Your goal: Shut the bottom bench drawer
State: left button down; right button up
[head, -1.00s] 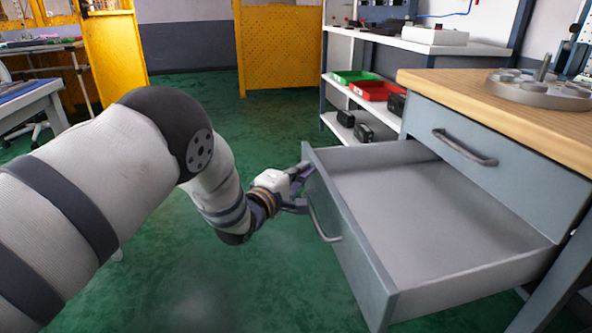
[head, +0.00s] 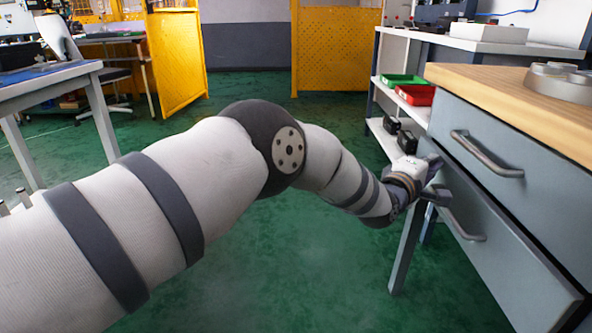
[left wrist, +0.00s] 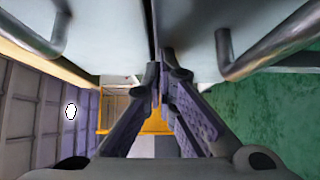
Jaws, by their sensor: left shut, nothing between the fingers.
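The grey bottom bench drawer (head: 535,285) shows its front under the top drawer (head: 520,165). The bottom drawer's handle (left wrist: 270,45) is at the right there. Whether the fingertips touch the front is unclear. My right gripper is not in view.
The bench's wooden top (head: 500,88) is above the drawers, with a grey round part (head: 560,80) on it. A white shelf unit (head: 455,40) with green and red bins stands behind. The green floor (head: 300,265) in front of the bench is open.

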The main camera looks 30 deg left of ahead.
pick_arm(q)
jog(key=shift+w+d+b, duration=0.3)
jog(key=shift+w+d, duration=0.15)
jog(key=shift+d, duration=0.2)
jog(key=shift+d+r, duration=0.15)
jog(key=shift+w+r, duration=0.1)
